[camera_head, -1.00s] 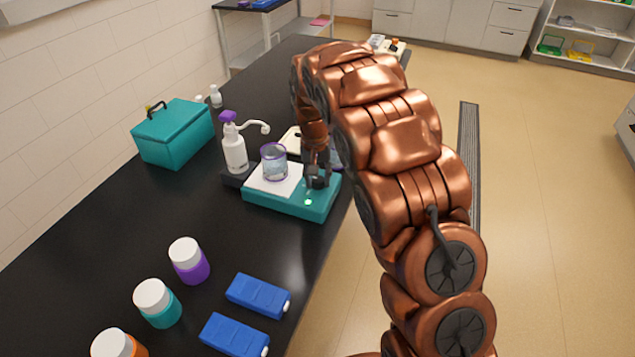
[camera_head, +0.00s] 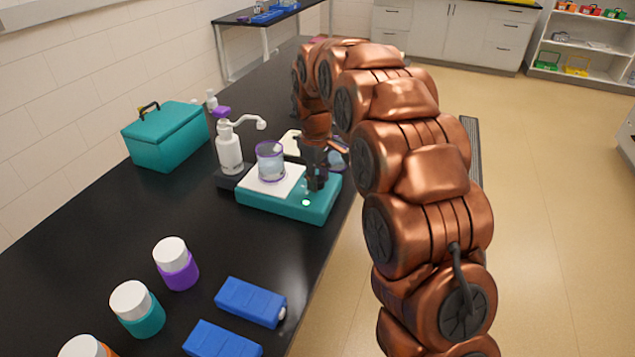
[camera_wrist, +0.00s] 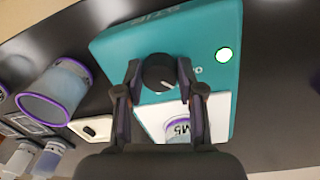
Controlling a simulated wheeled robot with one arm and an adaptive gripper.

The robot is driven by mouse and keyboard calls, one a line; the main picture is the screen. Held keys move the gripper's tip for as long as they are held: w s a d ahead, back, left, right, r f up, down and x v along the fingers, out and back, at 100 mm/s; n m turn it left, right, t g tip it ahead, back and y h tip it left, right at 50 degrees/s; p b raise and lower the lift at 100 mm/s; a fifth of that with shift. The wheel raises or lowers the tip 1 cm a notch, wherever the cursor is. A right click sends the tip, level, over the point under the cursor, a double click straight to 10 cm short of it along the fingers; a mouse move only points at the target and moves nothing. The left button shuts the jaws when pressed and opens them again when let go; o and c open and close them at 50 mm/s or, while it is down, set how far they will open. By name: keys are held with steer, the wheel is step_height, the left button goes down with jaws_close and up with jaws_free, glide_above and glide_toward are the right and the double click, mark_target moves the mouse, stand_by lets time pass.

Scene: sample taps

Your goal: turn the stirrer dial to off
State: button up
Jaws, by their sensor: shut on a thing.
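The stirrer (camera_head: 290,203) is a teal box with a white top plate, standing on the black bench near its right edge. A purple-rimmed beaker (camera_head: 270,162) of pale liquid stands on the plate. The black dial (camera_wrist: 159,73) with a white pointer line is on the teal face in the wrist view. My gripper (camera_wrist: 157,76) is shut on the dial, one finger on each side. In the head view my gripper (camera_head: 316,180) hides the dial.
A white pump bottle (camera_head: 229,153) stands left of the stirrer, with a teal case (camera_head: 166,137) behind it. The bench between the jars and the stirrer is clear.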

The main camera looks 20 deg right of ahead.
steer(key=n+b, duration=0.1)
steer(key=n, duration=0.4)
stand_by(0.6)
steer(key=o, duration=1.1)
steer(key=shift+o, duration=0.2)
step_height(320, 180, up, 12)
steer(key=shift+s, duration=0.25)
